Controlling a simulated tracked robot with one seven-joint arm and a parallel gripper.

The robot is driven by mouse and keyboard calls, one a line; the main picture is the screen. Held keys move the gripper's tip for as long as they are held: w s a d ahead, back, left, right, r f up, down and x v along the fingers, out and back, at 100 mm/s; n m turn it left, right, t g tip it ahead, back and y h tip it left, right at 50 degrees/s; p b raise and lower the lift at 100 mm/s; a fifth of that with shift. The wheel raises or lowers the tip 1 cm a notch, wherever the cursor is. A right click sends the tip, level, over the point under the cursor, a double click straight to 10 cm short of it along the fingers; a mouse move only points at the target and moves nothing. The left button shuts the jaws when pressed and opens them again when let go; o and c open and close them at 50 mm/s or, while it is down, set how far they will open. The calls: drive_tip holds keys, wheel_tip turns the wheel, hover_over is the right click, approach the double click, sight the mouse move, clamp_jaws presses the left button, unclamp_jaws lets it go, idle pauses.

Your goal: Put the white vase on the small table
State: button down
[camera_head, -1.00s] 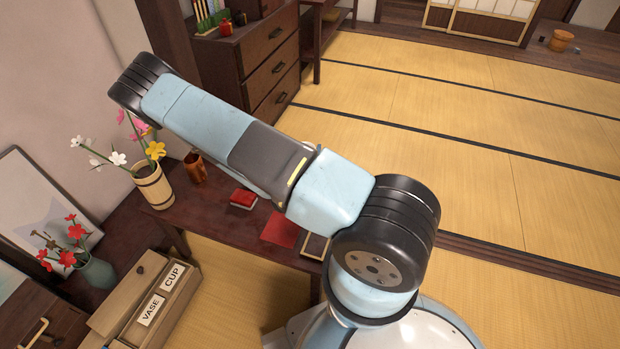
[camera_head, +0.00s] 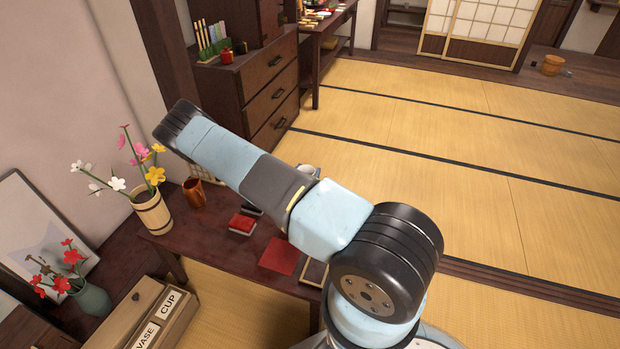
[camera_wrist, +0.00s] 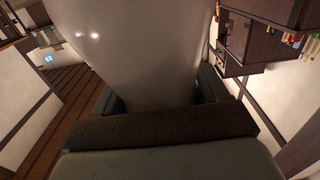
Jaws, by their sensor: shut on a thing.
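The white vase (camera_wrist: 155,40) fills the middle of the wrist view, with a glossy pale side. My gripper (camera_wrist: 163,92) is shut around it, one finger on each side. The vase's top and bottom are out of that view. In the head view my gripper and the vase do not show; my arm stretches to the upper left. A low dark wooden table (camera_head: 205,245) stands below and beyond my arm; I cannot tell if it is the small table.
On that table are a bamboo vase of flowers (camera_head: 153,212), a brown cup (camera_head: 194,192), a red box (camera_head: 242,224) and a red sheet (camera_head: 280,256). A drawer cabinet (camera_head: 262,85) stands behind. Tatami floor (camera_head: 450,150) is clear at right.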

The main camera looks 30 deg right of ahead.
drive_tip(key=shift+w+d+f, duration=0.3)
drive_tip(key=shift+w+f, duration=0.4)
drive_tip(key=shift+f, duration=1.7)
unclamp_jaws()
